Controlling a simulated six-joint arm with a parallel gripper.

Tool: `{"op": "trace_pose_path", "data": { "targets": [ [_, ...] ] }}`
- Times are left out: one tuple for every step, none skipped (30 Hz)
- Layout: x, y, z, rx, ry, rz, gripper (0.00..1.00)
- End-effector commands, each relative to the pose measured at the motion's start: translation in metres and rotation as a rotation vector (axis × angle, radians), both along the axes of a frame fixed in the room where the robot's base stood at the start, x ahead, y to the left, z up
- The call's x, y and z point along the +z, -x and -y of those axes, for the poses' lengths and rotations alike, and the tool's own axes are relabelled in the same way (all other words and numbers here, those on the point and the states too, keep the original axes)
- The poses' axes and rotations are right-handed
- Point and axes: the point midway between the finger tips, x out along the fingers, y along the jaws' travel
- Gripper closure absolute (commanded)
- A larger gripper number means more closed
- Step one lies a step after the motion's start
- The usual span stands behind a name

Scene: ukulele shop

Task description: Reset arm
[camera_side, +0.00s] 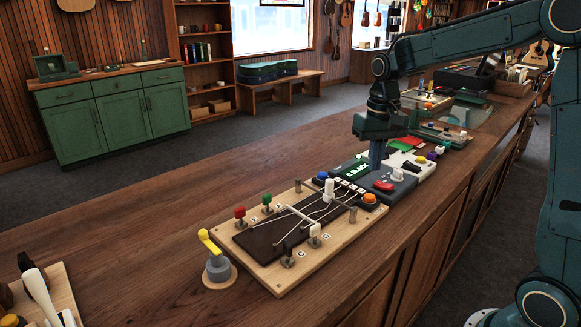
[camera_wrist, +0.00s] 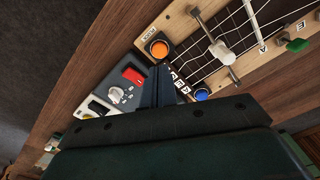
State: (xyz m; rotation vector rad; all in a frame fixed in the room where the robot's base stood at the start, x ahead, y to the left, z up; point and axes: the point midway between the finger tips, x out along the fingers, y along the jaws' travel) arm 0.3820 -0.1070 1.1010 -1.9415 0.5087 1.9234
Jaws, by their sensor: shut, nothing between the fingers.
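My gripper (camera_side: 375,166) points down over the dark control box (camera_side: 390,190), close to the far end of the wooden string board (camera_side: 275,283). Its two dark fingers are shut together with nothing between them; they also show in the wrist view (camera_wrist: 160,72). The fingertips lie between the orange button (camera_wrist: 158,48), the red rocker switch (camera_wrist: 133,74) and the blue button (camera_wrist: 201,94). I cannot tell whether the tips touch a surface. A small black display (camera_side: 357,168) with green letters stands just left of the fingers.
The board carries a red peg (camera_side: 239,212), a green peg (camera_side: 266,198) and a white upright lever (camera_side: 328,188). A yellow-handled lever (camera_side: 209,241) stands at its near left. More devices line the counter behind my gripper.

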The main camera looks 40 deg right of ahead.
Motion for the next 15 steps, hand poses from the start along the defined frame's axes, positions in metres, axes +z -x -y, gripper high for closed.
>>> {"op": "trace_pose_path", "data": {
  "targets": [
    [0.003, 0.002, -0.003, 0.007, 0.002, 0.007, 1.00],
    [0.005, 0.004, -0.004, 0.013, 0.003, 0.012, 1.00],
    [0.008, 0.007, -0.007, 0.020, 0.006, 0.020, 1.00],
    [0.010, 0.010, -0.009, 0.027, 0.007, 0.027, 1.00],
    [0.013, 0.013, -0.011, 0.035, 0.009, 0.034, 1.00],
    [0.016, 0.017, -0.015, 0.047, 0.013, 0.044, 1.00],
    [0.020, 0.021, -0.018, 0.057, 0.015, 0.054, 1.00],
    [0.022, 0.025, -0.021, 0.068, 0.018, 0.063, 1.00],
    [0.026, 0.030, -0.026, 0.083, 0.021, 0.077, 1.00],
    [0.030, 0.035, -0.029, 0.094, 0.024, 0.088, 1.00],
    [0.033, 0.039, -0.032, 0.105, 0.028, 0.099, 1.00],
    [0.036, 0.046, -0.037, 0.122, 0.032, 0.113, 1.00],
    [0.039, 0.051, -0.040, 0.135, 0.034, 0.123, 1.00],
    [0.041, 0.056, -0.043, 0.147, 0.038, 0.135, 1.00],
    [0.044, 0.062, -0.047, 0.162, 0.041, 0.149, 1.00]
  ]
}}
